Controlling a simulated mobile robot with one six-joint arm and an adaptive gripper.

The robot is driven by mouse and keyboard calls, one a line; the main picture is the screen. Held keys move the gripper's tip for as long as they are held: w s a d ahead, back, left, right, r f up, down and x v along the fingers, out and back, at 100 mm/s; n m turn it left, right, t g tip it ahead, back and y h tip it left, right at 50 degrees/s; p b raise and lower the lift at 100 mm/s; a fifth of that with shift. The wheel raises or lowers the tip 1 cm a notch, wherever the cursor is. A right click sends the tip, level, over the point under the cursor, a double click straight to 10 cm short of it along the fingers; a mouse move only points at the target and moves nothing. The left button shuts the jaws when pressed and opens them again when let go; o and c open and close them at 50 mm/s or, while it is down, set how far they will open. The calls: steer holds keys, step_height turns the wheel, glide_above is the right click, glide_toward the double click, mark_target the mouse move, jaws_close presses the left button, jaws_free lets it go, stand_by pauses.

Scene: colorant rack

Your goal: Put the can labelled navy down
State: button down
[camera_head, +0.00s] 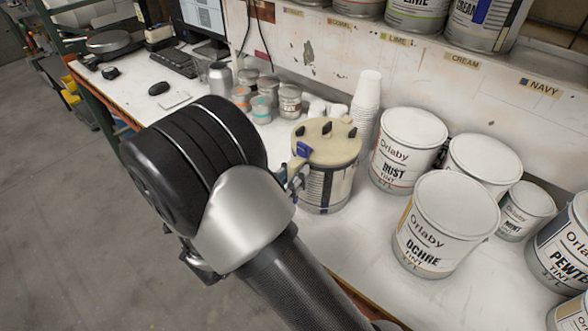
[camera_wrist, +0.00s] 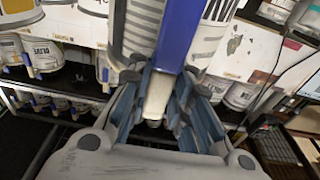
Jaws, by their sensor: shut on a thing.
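A can (camera_head: 330,188) with a cream lid, dark lid knobs and a blue-tipped handle is at the counter, left of the white tins. Its name is not readable, so I cannot confirm that it is navy. My gripper (camera_head: 297,178) is at the can's left side, partly hidden by my wrist. In the wrist view my fingers (camera_wrist: 160,97) are shut on the can's blue and cream handle (camera_wrist: 182,35), with the can's body (camera_wrist: 141,28) behind it. The can looks upright. I cannot tell whether its base touches the counter.
A cup stack (camera_head: 367,98) and small jars (camera_head: 262,108) stand behind. The shelf has a navy label (camera_head: 543,87). The white counter (camera_head: 345,240) is bare in front of the can.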

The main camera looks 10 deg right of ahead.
steer(key=shift+r, duration=0.2)
steer(key=c, duration=1.9)
jaws_free()
steer(key=shift+f, duration=0.25)
steer(key=shift+c, duration=0.2)
steer(key=o, duration=0.5)
steer(key=shift+s+r, duration=0.1)
steer(key=shift+r, duration=0.1)
steer(key=p+v, duration=0.2)
steer(key=v, duration=1)
steer(key=shift+a, duration=0.1)
